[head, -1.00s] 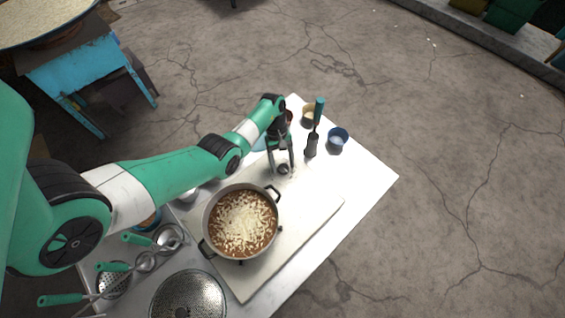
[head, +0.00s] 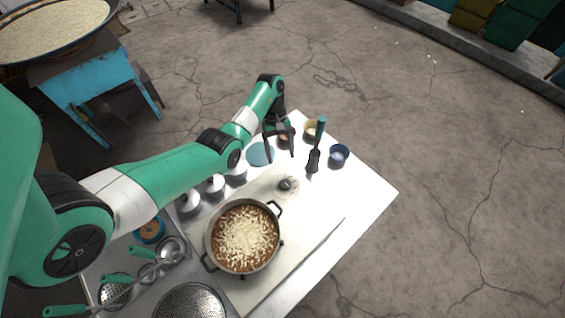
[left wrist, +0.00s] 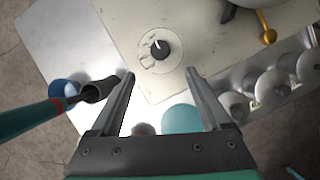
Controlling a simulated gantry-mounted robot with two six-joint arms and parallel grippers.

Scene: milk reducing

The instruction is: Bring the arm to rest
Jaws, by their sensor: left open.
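My left gripper (head: 280,145) is open and empty in the head view, above the far part of the white table (head: 365,190). The left wrist view shows its two fingers (left wrist: 160,100) spread apart with nothing between them. Beyond them a round knob (left wrist: 160,48) sits on the pale stove plate. In the head view the knob (head: 287,184) is just below the gripper, apart from it. A pot (head: 244,236) of brown food topped with pale pieces stands on the plate. My right gripper is not in view.
A teal-handled utensil (head: 318,140), a blue cup (head: 339,155) and a tan bowl (head: 311,129) stand right of the gripper. A light-blue disc (head: 260,154) lies left of it. Several lidded containers and green-handled ladles are near my arm. The table's right corner is clear.

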